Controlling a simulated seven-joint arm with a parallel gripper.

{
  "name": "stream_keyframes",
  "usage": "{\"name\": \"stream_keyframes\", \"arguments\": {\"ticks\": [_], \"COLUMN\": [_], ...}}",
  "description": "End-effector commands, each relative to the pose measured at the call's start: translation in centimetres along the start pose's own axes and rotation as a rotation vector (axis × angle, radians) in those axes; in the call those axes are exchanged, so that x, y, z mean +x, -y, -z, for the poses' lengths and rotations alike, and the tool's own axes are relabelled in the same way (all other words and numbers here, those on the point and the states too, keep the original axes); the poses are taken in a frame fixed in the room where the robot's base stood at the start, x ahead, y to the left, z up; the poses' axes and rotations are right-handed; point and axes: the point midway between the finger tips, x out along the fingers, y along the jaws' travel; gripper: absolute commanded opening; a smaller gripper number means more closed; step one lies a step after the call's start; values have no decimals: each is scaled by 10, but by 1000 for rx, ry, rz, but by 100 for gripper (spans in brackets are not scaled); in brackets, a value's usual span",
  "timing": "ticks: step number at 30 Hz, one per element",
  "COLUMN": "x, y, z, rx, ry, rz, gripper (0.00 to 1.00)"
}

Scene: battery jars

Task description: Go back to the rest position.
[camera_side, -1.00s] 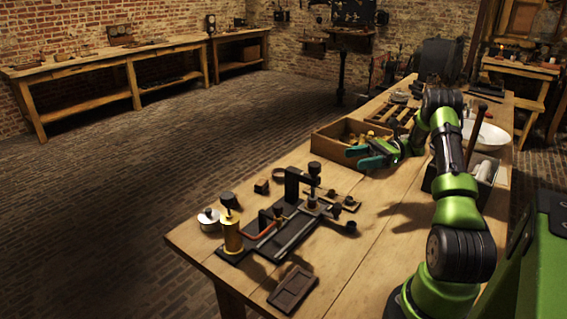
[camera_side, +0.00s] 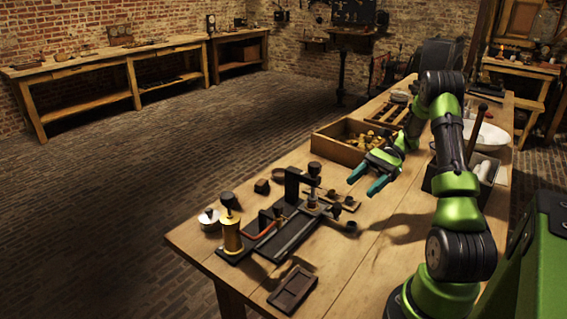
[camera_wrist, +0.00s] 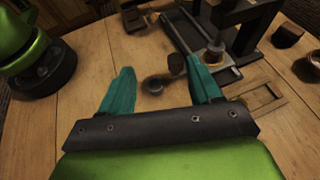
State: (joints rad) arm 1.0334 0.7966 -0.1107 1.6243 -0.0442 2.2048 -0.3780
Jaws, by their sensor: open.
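My gripper (camera_side: 367,180) is open and empty in the side view, held above the table in front of the wooden box. Its two teal fingers also show spread apart in the wrist view (camera_wrist: 160,92), with bare wood and small dark parts below between them. The black stand (camera_side: 292,187) with its dark base plate is on the table to the left of my gripper. A brass cylinder (camera_side: 232,234) stands upright at the base's near end.
A wooden box (camera_side: 336,149) with brass-coloured pieces stands behind my gripper. A white bowl (camera_side: 487,136) and a grey bin (camera_side: 478,172) are on the right. A dark tray (camera_side: 292,289) lies near the front edge. The table's (camera_side: 345,268) front right part is bare.

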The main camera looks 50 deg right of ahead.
Motion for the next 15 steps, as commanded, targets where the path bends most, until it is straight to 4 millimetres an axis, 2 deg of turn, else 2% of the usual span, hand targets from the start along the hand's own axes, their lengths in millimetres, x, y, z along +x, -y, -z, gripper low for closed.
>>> {"name": "stream_keyframes", "arguments": {"ticks": [1,6,15], "x": [12,46,98], "y": [-3,-14,-26], "z": [-14,-48,-116], "rx": [-61,-279,-784], "ry": [-89,-384,-823], "rz": [-61,-225,-355], "gripper": [63,63,63]}}
